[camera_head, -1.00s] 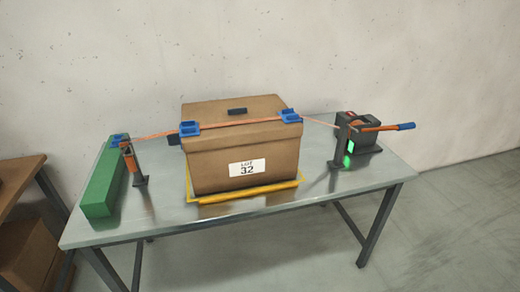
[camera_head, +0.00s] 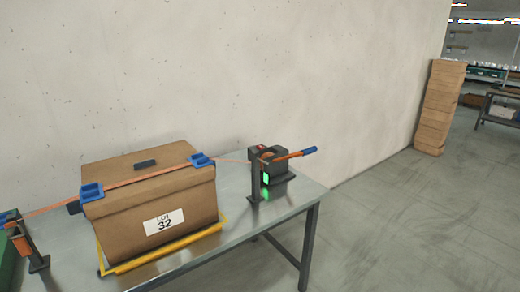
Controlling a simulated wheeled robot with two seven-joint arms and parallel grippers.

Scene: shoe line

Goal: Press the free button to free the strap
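The orange strap (camera_head: 140,183) runs over the lidded cardboard box (camera_head: 125,223) and through blue corner guards (camera_head: 92,192) on its top edges. It leads right to a dark tensioner device (camera_head: 270,165) on the table's right part. The device has a handle with a blue grip (camera_head: 309,150), a small red spot (camera_head: 261,147) on top and a lit green panel (camera_head: 266,179) on its post. I cannot tell for sure whether the red spot is the free button. Neither of my grippers is in view.
The box stands inside a yellow frame (camera_head: 172,247) on the grey metal table (camera_head: 290,203). A black and orange post (camera_head: 24,245) stands at the left. A stack of cartons (camera_head: 439,107) stands by the wall's end; the floor right of the table is clear.

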